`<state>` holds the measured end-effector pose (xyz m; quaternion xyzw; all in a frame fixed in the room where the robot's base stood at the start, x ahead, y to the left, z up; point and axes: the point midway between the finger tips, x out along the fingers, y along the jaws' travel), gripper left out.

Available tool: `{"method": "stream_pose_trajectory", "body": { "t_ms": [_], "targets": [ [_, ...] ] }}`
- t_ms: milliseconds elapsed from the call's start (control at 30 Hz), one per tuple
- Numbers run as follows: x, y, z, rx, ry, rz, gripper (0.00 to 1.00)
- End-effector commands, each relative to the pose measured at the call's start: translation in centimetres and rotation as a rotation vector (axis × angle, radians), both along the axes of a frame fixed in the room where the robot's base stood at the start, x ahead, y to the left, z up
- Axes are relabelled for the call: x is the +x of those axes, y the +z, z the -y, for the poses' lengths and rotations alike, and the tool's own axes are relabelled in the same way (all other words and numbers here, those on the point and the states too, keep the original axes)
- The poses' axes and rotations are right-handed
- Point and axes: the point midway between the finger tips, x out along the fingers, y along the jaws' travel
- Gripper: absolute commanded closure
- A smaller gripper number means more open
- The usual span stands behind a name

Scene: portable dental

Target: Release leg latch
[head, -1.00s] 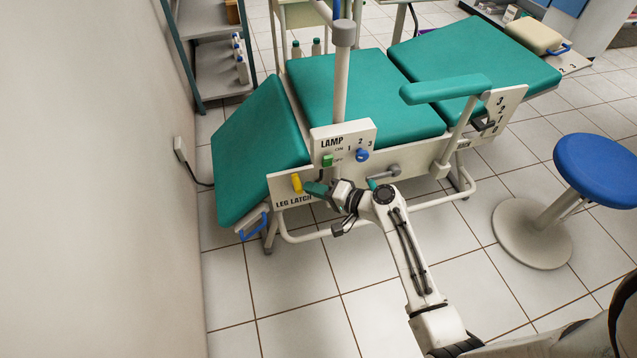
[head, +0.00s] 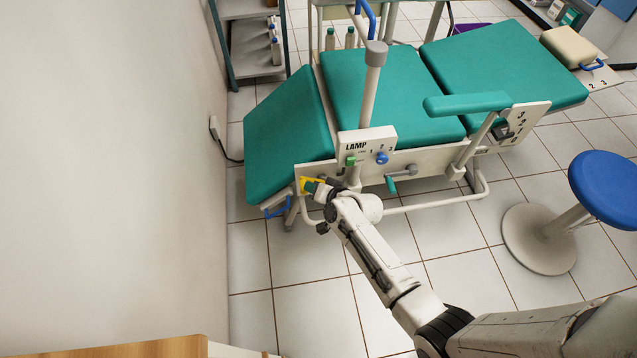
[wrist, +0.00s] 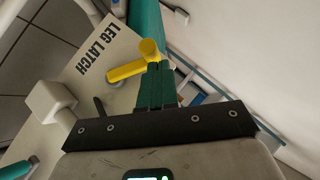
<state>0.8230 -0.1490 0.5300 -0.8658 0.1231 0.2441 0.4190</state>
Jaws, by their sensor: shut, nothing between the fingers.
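The yellow leg latch lever (head: 304,185) is on the white side plate at the foot end of the green dental chair (head: 289,132). In the wrist view the lever (wrist: 127,70) has a round hub and a short handle slanting toward the lower left, next to the "LEG LATCH" lettering (wrist: 97,47). My gripper (head: 313,187) is at the lever. In the wrist view its green fingers (wrist: 157,86) are shut together with nothing between them. The fingertips overlap the lever's right side; whether they touch it I cannot tell.
The lamp panel (head: 367,142) and its post (head: 371,90) stand just right of my gripper. A blue handle (head: 277,212) is below the leg section. A wall (head: 110,170) is at left, a blue stool (head: 607,185) at right. Tiled floor in front is open.

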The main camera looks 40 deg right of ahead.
Motion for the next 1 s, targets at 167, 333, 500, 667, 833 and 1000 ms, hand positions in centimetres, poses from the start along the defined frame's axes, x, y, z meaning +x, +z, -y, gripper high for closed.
{"method": "stream_pose_trajectory", "body": {
  "t_ms": [167,333,500,667,833,1000],
  "targets": [
    [0.4,-0.4,-0.6,0.000,0.002,0.000,1.00],
    [0.6,-0.7,-0.9,0.002,0.001,0.000,1.00],
    [0.6,-0.8,-1.1,0.002,0.003,-0.001,1.00],
    [0.7,-0.9,-1.2,0.003,0.004,-0.002,1.00],
    [0.7,-0.9,-1.3,0.004,0.006,-0.003,1.00],
    [0.8,-0.6,-1.3,0.005,0.008,-0.003,1.00]
  ]
}}
